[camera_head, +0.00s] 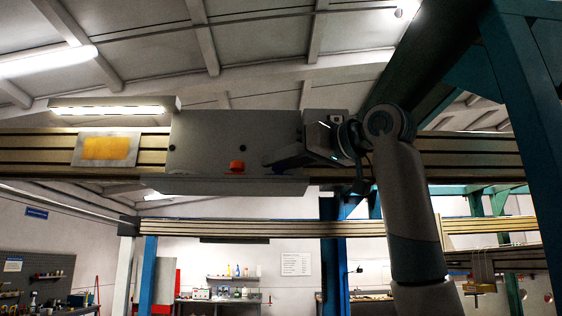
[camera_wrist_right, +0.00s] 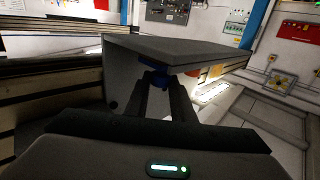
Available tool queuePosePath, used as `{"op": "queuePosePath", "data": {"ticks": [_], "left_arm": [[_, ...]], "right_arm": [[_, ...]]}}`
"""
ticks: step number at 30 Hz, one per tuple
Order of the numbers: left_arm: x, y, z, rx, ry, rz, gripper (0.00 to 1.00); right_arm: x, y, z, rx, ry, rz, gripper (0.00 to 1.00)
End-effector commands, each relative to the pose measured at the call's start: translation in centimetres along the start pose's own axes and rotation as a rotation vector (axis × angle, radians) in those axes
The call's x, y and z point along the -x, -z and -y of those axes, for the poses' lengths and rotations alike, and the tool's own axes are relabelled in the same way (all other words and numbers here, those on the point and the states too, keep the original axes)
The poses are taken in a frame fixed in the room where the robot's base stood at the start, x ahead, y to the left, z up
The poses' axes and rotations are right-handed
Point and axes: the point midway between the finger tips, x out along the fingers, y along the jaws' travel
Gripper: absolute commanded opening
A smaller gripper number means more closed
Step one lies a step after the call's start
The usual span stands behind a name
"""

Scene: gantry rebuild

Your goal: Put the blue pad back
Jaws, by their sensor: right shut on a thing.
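The blue pad (camera_wrist_right: 156,79) shows as a small blue piece between the fingertips of my right gripper (camera_wrist_right: 157,84) in the right wrist view. The jaws are shut on it, right by the grey housing (camera_wrist_right: 205,53); I cannot tell whether the pad touches the housing. In the head view my right gripper (camera_head: 268,160) reaches in from the right to the front of the grey carriage box (camera_head: 205,140). The blue pad is mostly hidden in the head view. My left gripper is not in view.
A horizontal beam (camera_head: 470,160) runs behind the box. A plate with a yellow patch (camera_head: 105,148) is on the beam at left. A dark teal post (camera_head: 530,110) stands at the right, close to my right arm.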

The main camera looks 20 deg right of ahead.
Motion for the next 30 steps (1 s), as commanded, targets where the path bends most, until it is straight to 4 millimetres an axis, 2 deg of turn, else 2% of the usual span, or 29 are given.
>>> {"op": "queuePosePath", "data": {"ticks": [2, 3, 4, 5, 16, 19, 23, 30], "left_arm": [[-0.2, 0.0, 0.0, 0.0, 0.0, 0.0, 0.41], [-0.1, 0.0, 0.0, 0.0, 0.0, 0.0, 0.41], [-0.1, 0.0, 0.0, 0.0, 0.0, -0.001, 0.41], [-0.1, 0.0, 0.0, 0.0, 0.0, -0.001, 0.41], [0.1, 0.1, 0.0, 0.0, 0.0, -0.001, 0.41], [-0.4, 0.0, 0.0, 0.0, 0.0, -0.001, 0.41], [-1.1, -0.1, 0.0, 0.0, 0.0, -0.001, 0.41], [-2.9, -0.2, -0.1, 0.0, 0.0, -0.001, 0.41]], "right_arm": [[0.0, -0.3, 0.0, 0.0, 0.0, 0.0, 0.0], [0.0, -0.1, 0.0, 0.0, 0.0, 0.0, 0.32], [0.0, -0.1, 0.0, 0.0, 0.0, 0.0, 0.39], [0.0, -0.1, 0.0, 0.0, 0.0, 0.0, 0.41], [0.0, 0.1, 0.0, 0.0, 0.0, 0.0, 0.41], [0.5, -0.1, 0.0, 0.0, -0.001, -0.001, 0.41], [1.9, -0.2, -0.1, 0.001, -0.002, -0.001, 0.41], [5.9, -0.3, -0.1, 0.001, -0.002, -0.002, 0.41]]}}
